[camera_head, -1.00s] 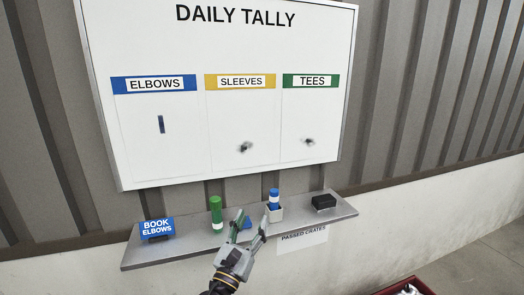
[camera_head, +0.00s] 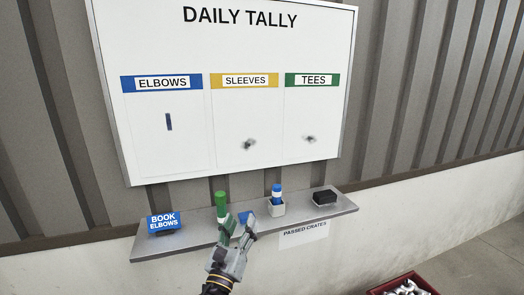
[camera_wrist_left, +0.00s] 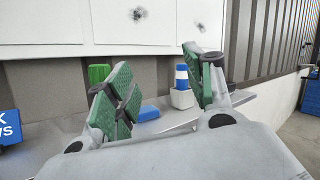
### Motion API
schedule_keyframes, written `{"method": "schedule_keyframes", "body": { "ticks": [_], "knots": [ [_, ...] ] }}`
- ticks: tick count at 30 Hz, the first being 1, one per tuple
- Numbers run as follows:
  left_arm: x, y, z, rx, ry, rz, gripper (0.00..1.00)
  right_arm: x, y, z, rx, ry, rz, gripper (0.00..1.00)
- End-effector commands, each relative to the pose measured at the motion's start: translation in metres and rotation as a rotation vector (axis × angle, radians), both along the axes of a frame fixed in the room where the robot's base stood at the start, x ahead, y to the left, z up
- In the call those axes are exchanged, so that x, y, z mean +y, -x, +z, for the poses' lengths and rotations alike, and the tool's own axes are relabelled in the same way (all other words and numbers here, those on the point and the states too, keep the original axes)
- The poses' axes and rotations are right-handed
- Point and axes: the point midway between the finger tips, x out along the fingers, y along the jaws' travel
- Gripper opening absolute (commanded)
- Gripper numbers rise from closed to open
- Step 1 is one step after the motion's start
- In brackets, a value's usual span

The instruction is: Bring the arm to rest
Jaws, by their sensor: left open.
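My left gripper (camera_head: 238,228) is open and empty in front of the shelf (camera_head: 185,240). In the wrist view its green-padded fingers (camera_wrist_left: 160,88) stand apart with nothing between them. A blue-and-white marker (camera_head: 276,193) stands upright in a small white cup (camera_head: 277,209), right of the gripper; it also shows in the wrist view (camera_wrist_left: 181,77). A green marker (camera_head: 220,202) stands on the shelf, its lower part close behind a finger. A small blue block (camera_head: 246,216) lies between marker and cup, partly hidden. The tally board (camera_head: 225,120) has one dark stroke under ELBOWS. My right gripper is not in view.
SLEEVES and TEES carry dark smudges. A red crate (camera_head: 418,283) of metal parts stands at lower right. Space before the shelf is free.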

Motion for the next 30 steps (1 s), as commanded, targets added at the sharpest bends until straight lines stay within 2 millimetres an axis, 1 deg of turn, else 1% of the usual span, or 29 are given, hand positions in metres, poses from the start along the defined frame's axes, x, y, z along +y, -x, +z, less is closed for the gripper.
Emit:
{"method": "schedule_keyframes", "body": {
  "ticks": [5,8,11,15,20,24,26,30],
  "knots": [
    [0.022,-0.001,-0.010,0.080,0.158,0.029,0.53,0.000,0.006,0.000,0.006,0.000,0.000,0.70],
    [0.038,0.000,-0.018,0.139,0.281,0.052,0.53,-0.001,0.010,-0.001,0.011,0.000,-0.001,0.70],
    [0.059,0.002,-0.032,0.214,0.440,0.086,0.53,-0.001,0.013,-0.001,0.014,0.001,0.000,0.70],
    [0.093,0.010,-0.061,0.340,0.722,0.158,0.53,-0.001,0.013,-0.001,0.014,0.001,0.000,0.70],
    [0.126,0.026,-0.099,0.467,1.042,0.256,0.53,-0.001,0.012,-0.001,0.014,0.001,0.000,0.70],
    [0.148,0.047,-0.135,0.567,1.313,0.361,0.53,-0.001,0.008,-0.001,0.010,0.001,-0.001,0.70],
    [0.155,0.058,-0.150,0.605,1.427,0.412,0.53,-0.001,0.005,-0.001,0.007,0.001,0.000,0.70],
    [0.168,0.088,-0.184,0.683,1.683,0.541,0.53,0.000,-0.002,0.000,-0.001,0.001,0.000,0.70]
  ]
}}
